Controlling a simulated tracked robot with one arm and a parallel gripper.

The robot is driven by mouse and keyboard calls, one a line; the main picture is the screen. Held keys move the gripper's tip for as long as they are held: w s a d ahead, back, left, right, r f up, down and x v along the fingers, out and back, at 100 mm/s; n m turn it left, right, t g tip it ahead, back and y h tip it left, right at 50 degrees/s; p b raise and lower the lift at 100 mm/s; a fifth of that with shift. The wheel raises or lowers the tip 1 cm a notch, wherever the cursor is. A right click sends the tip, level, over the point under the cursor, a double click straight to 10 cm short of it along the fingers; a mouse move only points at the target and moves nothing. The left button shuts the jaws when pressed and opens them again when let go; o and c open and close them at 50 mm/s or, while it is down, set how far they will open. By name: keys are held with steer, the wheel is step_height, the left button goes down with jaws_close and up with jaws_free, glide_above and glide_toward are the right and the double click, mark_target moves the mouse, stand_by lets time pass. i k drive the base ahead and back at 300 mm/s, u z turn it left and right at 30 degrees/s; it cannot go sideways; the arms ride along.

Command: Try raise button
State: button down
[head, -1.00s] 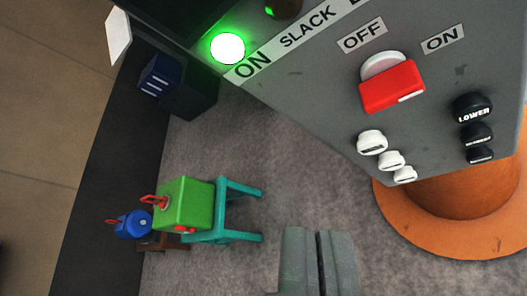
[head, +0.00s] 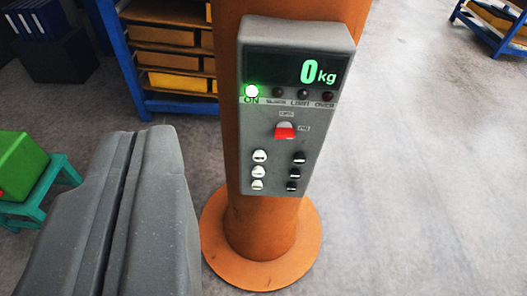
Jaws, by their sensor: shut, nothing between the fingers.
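A grey control box (head: 272,108) is fixed on an orange column (head: 270,226) in the middle of the head view. Its left row has three white buttons (head: 260,157), one above another; their lettering is too small to read. Three black buttons (head: 299,158) form the right row. A red switch (head: 284,133) sits above them, between OFF and ON labels. The display (head: 300,72) reads 0 kg and the green ON lamp (head: 252,91) is lit. My gripper (head: 137,138) is shut and empty, in the left foreground, left of the box and apart from the buttons.
A blue rack with yellow bins (head: 175,60) stands behind the column. A green box (head: 20,165) on a teal stool (head: 30,207) is at the left edge. Dark blue binders (head: 38,20) are at upper left.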

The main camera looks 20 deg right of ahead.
mark_target(259, 156)
steer(key=u, duration=0.8)
steer(key=k, duration=1.1)
steer(key=z, duration=0.8)
steer(key=i, duration=1)
steer(key=u, duration=0.05)
